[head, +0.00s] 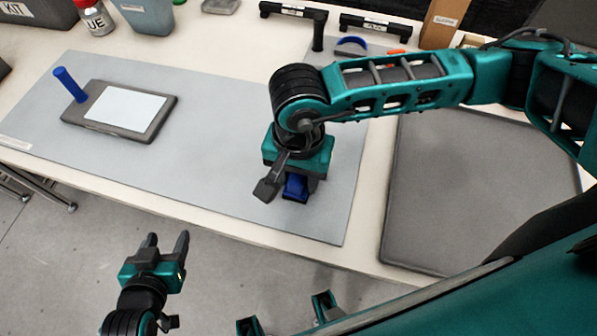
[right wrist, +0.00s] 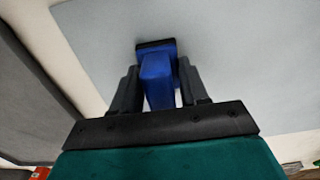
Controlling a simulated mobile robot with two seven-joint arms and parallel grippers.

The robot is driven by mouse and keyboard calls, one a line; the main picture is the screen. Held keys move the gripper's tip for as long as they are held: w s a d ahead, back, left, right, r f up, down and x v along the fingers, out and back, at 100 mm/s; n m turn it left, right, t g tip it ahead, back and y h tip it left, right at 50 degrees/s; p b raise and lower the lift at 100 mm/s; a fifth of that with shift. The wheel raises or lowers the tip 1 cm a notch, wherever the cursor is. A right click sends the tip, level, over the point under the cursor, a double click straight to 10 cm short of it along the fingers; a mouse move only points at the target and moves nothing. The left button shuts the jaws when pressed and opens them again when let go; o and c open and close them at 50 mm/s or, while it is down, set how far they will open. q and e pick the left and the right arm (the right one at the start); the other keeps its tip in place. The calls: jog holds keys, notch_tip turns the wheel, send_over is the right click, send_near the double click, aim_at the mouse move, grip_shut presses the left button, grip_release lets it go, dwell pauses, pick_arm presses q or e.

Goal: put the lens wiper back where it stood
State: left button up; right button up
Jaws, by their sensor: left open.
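The lens wiper (right wrist: 158,82) looks like a blue block with a dark strip at its far end in the right wrist view. It sits between the two dark fingers of my right gripper (right wrist: 160,90), which close in on its sides. In the head view, the blue wiper (head: 296,188) shows under my right gripper, over the front right part of the grey mat (head: 215,185). I cannot tell whether it touches the mat. My left gripper (head: 167,243) is open and empty, in front of the table edge.
A dark grey case with a white panel (head: 125,106) lies on the mat at left, with a blue post (head: 70,84) at its corner. A large grey pad (head: 480,190) lies at right. A bottle (head: 92,16), a bin (head: 145,12) and black handles (head: 380,27) line the back.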

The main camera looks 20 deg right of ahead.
jog(key=o, duration=0.4)
notch_tip(320, 180, up, 12)
jog(key=shift+r, duration=0.2)
dwell(0.4)
jog(key=shift+s+f, duration=0.1)
dwell(0.4)
